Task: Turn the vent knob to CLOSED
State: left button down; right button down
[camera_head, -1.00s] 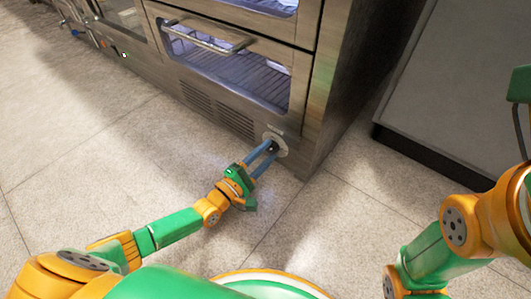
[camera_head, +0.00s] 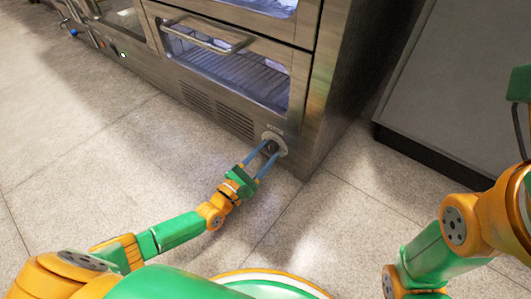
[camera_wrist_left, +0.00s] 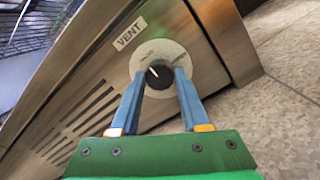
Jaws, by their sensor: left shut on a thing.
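The vent knob (camera_wrist_left: 158,75) is a black round knob with a white pointer mark, set in a pale round dial plate (camera_wrist_left: 172,50). In the left wrist view its pointer is tilted toward the upper left. The dial's lettering is too small to read. A VENT label (camera_wrist_left: 130,34) sits above and left of the dial. My left gripper (camera_wrist_left: 160,76) is shut on the knob, one blue finger on each side. In the head view my left gripper (camera_head: 271,149) reaches the dial at the oven's lower right corner, and its fingers partly hide the knob. My right gripper is not in view.
The steel oven (camera_head: 313,120) has a glass door with a bar handle (camera_head: 205,38) and vent slots (camera_head: 222,113) left of the dial. A grey cabinet (camera_head: 450,80) stands to the right. The tiled floor (camera_head: 100,140) before the oven is clear.

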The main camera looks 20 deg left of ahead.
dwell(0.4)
pick_arm(q)
jog(key=shift+c, duration=2)
grip_release()
jog(key=p+v, duration=0.2)
jog(key=v, duration=0.4)
jog(key=shift+s+p, duration=0.4)
jog(key=shift+s+a, duration=0.1)
